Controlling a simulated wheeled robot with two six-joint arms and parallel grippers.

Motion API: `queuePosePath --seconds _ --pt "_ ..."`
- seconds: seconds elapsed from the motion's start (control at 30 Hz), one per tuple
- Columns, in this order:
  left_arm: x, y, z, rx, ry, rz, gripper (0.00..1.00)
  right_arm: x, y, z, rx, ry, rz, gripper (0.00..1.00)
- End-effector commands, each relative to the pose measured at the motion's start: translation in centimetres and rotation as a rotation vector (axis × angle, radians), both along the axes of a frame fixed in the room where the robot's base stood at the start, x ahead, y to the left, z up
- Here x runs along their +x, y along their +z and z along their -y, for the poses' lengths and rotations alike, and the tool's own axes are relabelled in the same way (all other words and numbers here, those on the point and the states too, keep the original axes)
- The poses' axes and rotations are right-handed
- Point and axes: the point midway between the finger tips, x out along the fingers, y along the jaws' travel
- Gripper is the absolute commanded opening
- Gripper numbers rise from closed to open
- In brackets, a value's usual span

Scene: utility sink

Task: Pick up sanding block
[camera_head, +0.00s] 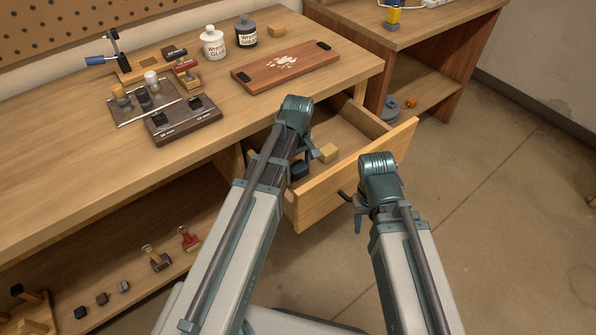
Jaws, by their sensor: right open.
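A small tan block (328,153), which may be the sanding block, lies inside the open drawer (345,175). I cannot tell which is the sanding block. My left gripper (309,156) points down over the drawer, just left of the tan block there. Its fingers are mostly hidden by my arm, so its opening cannot be told. My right gripper (358,212) is open and appears empty near the drawer's front panel. A dark blue item (299,169) shows beside my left arm at the drawer.
The bench (90,170) carries a wooden board (286,68), a white glue jar (213,43), a dark jar (246,32), a dark tray (183,121) and stamp-like tools. A lower shelf (130,285) holds several small items. Floor (500,200) to the right is clear.

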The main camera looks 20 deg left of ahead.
Motion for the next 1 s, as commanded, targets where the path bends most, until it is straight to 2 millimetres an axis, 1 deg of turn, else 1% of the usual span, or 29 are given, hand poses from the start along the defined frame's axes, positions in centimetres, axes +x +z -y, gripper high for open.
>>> queuePosePath --seconds 0.03,0.17,0.2,0.27,0.3,0.53,0.67,0.87,1.0 --pt "0.0 0.0 0.0 0.000 0.000 0.000 0.66 0.0 0.0 0.0 0.000 0.000 0.000 0.50" --pt "0.0 0.0 0.0 0.000 0.000 0.000 0.42 0.0 0.0 0.0 0.000 0.000 0.000 0.50" --pt "0.0 0.0 0.0 0.000 0.000 0.000 0.35 0.0 0.0 0.0 0.000 0.000 0.000 0.50" --pt "0.0 0.0 0.0 0.000 0.000 0.000 0.24 0.0 0.0 0.0 0.000 0.000 0.000 0.50" --pt "0.0 0.0 0.0 0.000 0.000 0.000 0.17 0.0 0.0 0.0 0.000 0.000 0.000 0.50" --pt "0.0 0.0 0.0 0.000 0.000 0.000 0.16 0.0 0.0 0.0 0.000 0.000 0.000 0.50" --pt "0.0 0.4 0.0 0.000 0.000 0.000 0.16 0.0 0.4 0.0 0.000 0.000 0.000 0.50" --pt "0.0 2.0 0.0 0.000 0.000 0.000 0.16 0.0 2.0 0.0 0.000 0.000 0.000 0.50" --pt "0.0 3.9 0.0 0.000 0.000 0.000 0.16 0.0 3.9 0.0 0.000 0.000 0.000 0.50"
